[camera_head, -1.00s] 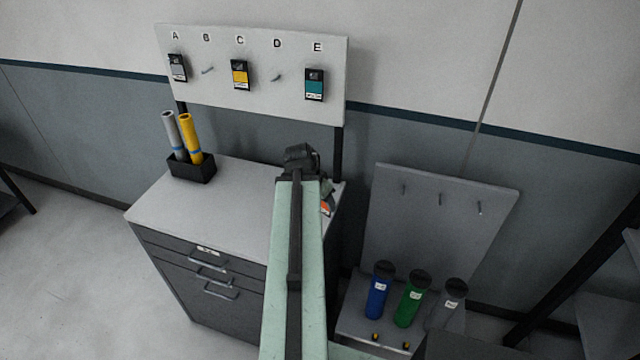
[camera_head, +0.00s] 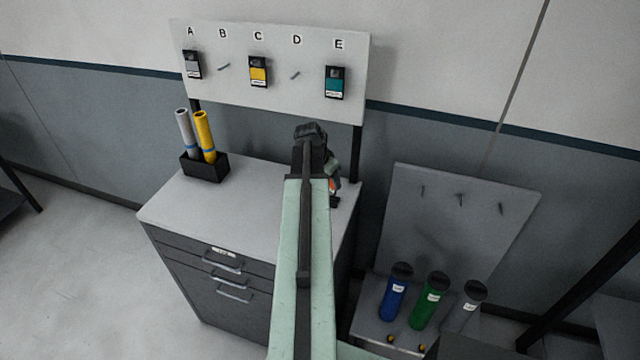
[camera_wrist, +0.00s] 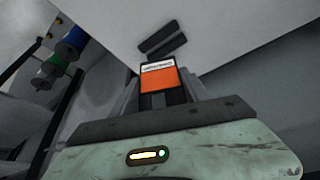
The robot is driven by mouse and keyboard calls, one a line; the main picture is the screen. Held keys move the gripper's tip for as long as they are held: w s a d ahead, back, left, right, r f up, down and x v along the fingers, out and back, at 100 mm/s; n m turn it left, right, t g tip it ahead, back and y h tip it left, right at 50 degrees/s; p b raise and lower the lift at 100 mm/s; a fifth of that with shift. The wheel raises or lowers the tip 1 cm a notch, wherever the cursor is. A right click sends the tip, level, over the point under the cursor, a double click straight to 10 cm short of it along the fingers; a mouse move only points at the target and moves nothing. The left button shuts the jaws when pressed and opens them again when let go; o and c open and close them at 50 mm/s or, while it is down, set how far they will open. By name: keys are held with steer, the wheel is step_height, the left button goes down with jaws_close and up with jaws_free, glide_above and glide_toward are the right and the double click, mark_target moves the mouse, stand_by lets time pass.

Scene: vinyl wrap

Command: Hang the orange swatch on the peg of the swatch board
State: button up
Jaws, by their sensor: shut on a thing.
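The orange swatch (camera_wrist: 159,77) shows in the wrist view, orange with a white printed label band, held at the fingers of my gripper (camera_wrist: 165,98). In the head view only a small orange bit of the swatch (camera_head: 332,186) shows beside my arm, and my arm hides most of the gripper. The swatch board (camera_head: 312,97) stands behind the cabinet with letters A to E. Swatches hang under A, C and E: grey (camera_head: 193,65), yellow (camera_head: 258,72) and teal (camera_head: 335,82). The peg under B (camera_head: 224,66) and the peg under D (camera_head: 295,75) are bare. My gripper is below and in front of the board.
A grey cabinet (camera_head: 160,208) stands under the board, with a black holder (camera_head: 205,168) of grey and yellow rolls on its left. A grey peg panel (camera_head: 450,225) and blue, green and grey rolls (camera_head: 430,300) stand at right.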

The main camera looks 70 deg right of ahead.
steer(key=shift+w+d, duration=0.15)
steer(key=f+b, duration=0.4)
steer(key=shift+w+d, duration=0.15)
steer(key=shift+d, duration=0.2)
steer(key=shift+w+a+r, duration=0.1)
steer(key=shift+w+r, duration=0.05)
steer(key=shift+w, duration=0.2)
steer(key=shift+f+b, duration=0.35)
steer(key=shift+f, duration=0.15)
steer(key=o, duration=1.5)
steer(key=shift+r, duration=0.1)
steer(key=p+v, duration=1.2)
steer(key=shift+r, duration=0.45)
